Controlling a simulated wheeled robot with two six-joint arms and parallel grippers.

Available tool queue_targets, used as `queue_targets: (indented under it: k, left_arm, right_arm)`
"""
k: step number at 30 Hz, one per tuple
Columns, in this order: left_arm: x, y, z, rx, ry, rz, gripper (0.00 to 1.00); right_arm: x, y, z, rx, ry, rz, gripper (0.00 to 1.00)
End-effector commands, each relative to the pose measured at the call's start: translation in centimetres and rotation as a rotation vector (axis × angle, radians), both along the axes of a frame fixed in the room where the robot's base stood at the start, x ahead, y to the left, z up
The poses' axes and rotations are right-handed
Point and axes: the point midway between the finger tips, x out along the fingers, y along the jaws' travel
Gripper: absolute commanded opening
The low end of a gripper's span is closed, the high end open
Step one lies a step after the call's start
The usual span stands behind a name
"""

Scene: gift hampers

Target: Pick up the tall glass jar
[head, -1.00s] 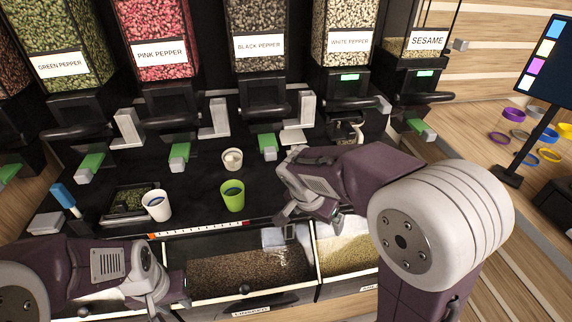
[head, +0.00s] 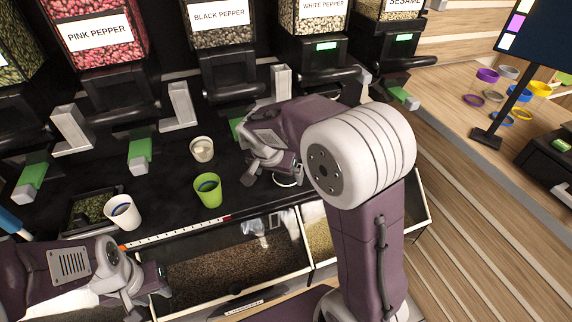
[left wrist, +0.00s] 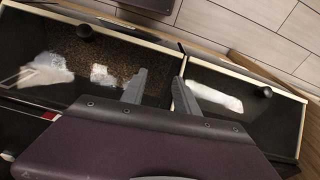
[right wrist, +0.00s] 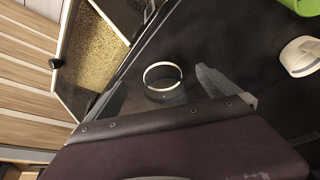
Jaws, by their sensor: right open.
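The tall glass jar shows in the right wrist view as a clear, see-through body with a pale round rim (right wrist: 163,88). It stands on the black counter. My right gripper (right wrist: 160,84) is open with the jar between its fingers; I cannot tell if either finger touches it. In the head view, my right gripper (head: 275,172) is low over the counter and hides most of the jar; a pale ring shows beside it. My left gripper (head: 148,292) is over the front bins. In the left wrist view its fingers (left wrist: 160,80) are apart and empty.
A green cup (head: 208,192), a white cup (head: 122,214) and a small cream pot (head: 202,150) stand left of my right gripper. Pepper dispensers with spouts line the back. A bin of dark peppercorns (head: 225,262) lies in front. Coloured rings (head: 487,76) lie far right.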

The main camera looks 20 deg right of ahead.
Motion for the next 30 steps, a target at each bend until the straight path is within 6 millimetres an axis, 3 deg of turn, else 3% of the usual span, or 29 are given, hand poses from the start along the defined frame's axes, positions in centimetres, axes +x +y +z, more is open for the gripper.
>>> queue_targets:
  k: [3,7,13,22,29,30]
  left_arm:
    - [0.0,0.0,0.8,0.0,0.0,0.0,0.36]
    - [0.0,0.0,1.1,0.0,0.0,0.0,0.36]
    - [0.0,0.0,1.0,0.0,0.0,0.0,0.36]
    - [0.0,0.0,0.5,0.0,0.0,0.0,0.36]
    - [0.0,0.0,0.5,0.0,0.0,0.0,0.36]
    - [0.0,0.0,0.5,0.0,0.0,0.0,0.36]
  right_arm:
    - [2.1,-2.0,0.2,0.0,0.001,-0.004,1.0]
    - [3.6,-3.3,0.1,0.0,0.001,-0.001,1.0]
    - [4.1,-3.7,-0.2,0.0,0.0,0.001,1.0]
    - [5.3,-4.8,-4.5,-0.001,0.002,0.0,1.0]
    - [5.4,-4.9,-4.7,0.0,0.0,0.001,1.0]
    - [5.4,-4.8,-4.6,0.0,0.0,0.001,0.91]
